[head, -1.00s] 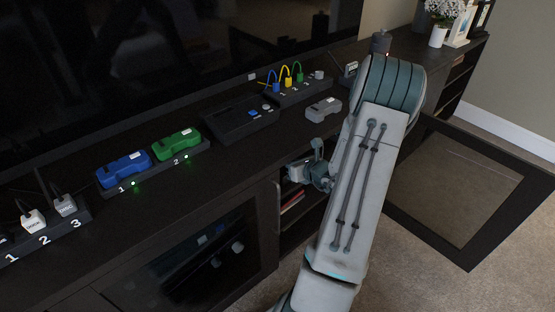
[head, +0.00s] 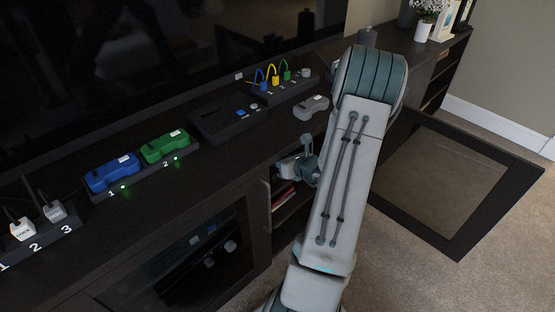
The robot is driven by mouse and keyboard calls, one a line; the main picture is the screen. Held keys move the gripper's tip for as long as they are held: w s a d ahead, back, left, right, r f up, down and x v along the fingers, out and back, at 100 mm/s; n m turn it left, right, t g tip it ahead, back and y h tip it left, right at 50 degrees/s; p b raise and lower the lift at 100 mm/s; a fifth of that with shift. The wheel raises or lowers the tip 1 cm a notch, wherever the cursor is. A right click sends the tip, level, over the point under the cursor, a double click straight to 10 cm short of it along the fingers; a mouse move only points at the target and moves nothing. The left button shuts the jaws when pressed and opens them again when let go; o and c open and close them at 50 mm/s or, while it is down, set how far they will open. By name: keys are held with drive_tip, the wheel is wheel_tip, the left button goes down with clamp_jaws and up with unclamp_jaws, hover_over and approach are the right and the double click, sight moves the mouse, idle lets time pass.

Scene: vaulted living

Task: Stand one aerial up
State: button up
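I cannot pick out an aerial with certainty. A thin dark line (head: 323,55) slants up behind the strip at the back, partly hidden by my arm, and I cannot tell whether it is an aerial. My gripper (head: 290,168) shows small and partly hidden beside my arm. It is in front of the cabinet's front edge, near an open compartment and below the console top. Its fingers are too unclear to tell open from shut, and I see nothing held in it.
The dark console top bears a blue device (head: 111,173), a green device (head: 164,147), a black box (head: 228,119), a grey device (head: 311,107) and a strip with coloured cables (head: 285,91). An open cabinet door (head: 500,205) juts out at right. A television (head: 150,60) stands behind.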

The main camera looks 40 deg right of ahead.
drive_tip(key=p+v, duration=0.2)
drive_tip(key=v, duration=1)
drive_tip(key=shift+s+r, duration=0.25)
drive_tip(key=shift+s, duration=0.1)
